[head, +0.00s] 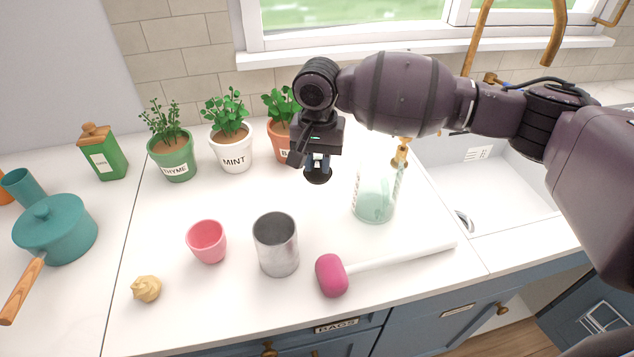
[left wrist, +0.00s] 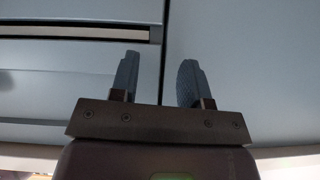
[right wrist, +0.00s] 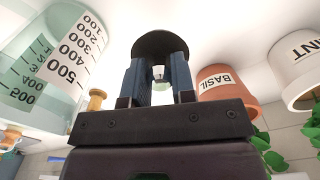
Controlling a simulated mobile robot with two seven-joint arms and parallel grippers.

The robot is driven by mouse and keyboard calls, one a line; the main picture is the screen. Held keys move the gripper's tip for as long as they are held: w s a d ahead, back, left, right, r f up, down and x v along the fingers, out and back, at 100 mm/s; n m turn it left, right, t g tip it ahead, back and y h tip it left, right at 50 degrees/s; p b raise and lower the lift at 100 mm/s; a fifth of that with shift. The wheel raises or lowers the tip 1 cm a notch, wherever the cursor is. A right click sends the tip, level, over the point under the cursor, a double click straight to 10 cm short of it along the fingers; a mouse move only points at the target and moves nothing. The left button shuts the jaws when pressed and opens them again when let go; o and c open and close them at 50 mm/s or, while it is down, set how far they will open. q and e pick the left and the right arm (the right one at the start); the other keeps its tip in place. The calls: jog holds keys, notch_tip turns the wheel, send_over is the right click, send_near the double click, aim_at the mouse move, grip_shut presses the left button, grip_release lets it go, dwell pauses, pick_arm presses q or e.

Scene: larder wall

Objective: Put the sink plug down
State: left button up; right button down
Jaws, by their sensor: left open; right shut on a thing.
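The sink plug (head: 318,177) is a dark round disc below my right gripper (head: 318,163), in front of the basil pot. My right gripper is shut on the plug and points down at the worktop. In the right wrist view the plug (right wrist: 160,46) sits at the fingertips of the right gripper (right wrist: 160,72), with a small pale part showing between the fingers. Whether the disc touches the worktop I cannot tell. My left gripper (left wrist: 157,80) is open and empty in the left wrist view, in front of blue-grey panels. It is not in the head view.
A glass measuring bottle (head: 375,195) stands close right of the plug, and the basil pot (head: 281,133) close behind. The sink (head: 490,185) is at right. Worktop left of the plug is clear.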

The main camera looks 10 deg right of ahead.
aim_at(318, 172)
jog(key=shift+f, duration=0.45)
notch_tip(318, 172, down, 5)
jog(key=shift+f+b, duration=0.1)
jog(key=shift+b, duration=0.45)
jog(key=c, duration=0.9)
grip_release()
jog(key=shift+c, duration=0.2)
